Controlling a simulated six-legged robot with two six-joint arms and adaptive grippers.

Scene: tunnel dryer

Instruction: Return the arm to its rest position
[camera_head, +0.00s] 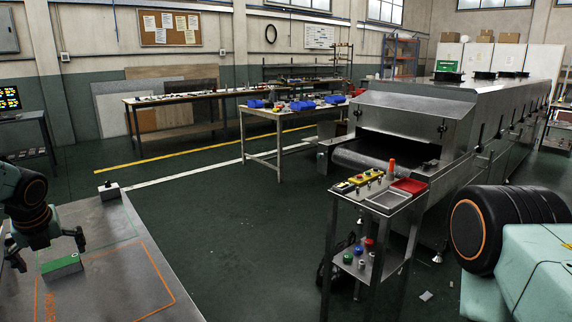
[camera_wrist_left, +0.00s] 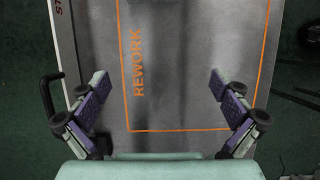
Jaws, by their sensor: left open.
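My left gripper (camera_head: 48,250) hangs over the metal table (camera_head: 110,240) at the lower left, its fingers spread wide. In the left wrist view the left gripper (camera_wrist_left: 160,105) is open and empty, with bare tabletop between its fingers. My right gripper is not in view.
An orange outline marked REWORK (camera_wrist_left: 138,62) is on the tabletop. A small dark and white block (camera_head: 109,190) stands at the table's far corner. A steel cart (camera_head: 378,195) stands before the tunnel dryer (camera_head: 450,120). Green floor between is clear.

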